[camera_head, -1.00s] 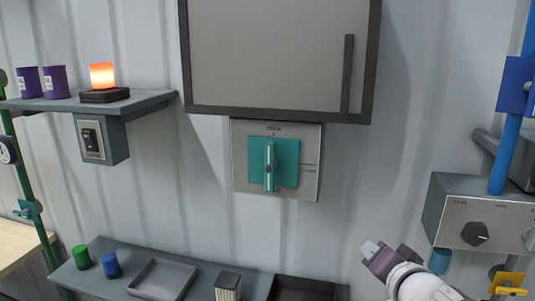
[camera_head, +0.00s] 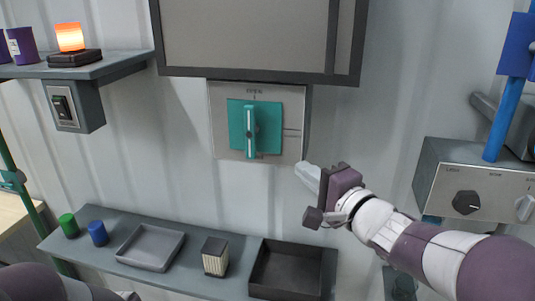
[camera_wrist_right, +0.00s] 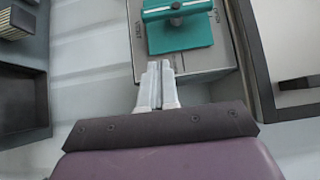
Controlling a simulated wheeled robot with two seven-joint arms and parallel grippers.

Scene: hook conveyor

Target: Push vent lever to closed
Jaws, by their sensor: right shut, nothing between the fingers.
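The vent lever (camera_head: 249,131) is a teal bar with a pale stripe, standing upright on a teal plate of a grey wall panel (camera_head: 298,102). In the right wrist view the lever (camera_wrist_right: 177,8) shows at the top, just beyond the fingertips. My right gripper (camera_head: 304,171) is below and to the right of the panel in the head view. In the right wrist view its pale fingers (camera_wrist_right: 159,66) are together, empty, and apart from the lever. My left arm shows only as a dark purple part at the lower left; its gripper is not visible.
A framed cabinet (camera_head: 262,75) hangs directly above the panel. A shelf below holds a grey tray (camera_head: 150,248), a striped block (camera_head: 215,256) and a black bin (camera_head: 287,270). A grey control box (camera_head: 480,180) with knobs is at the right.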

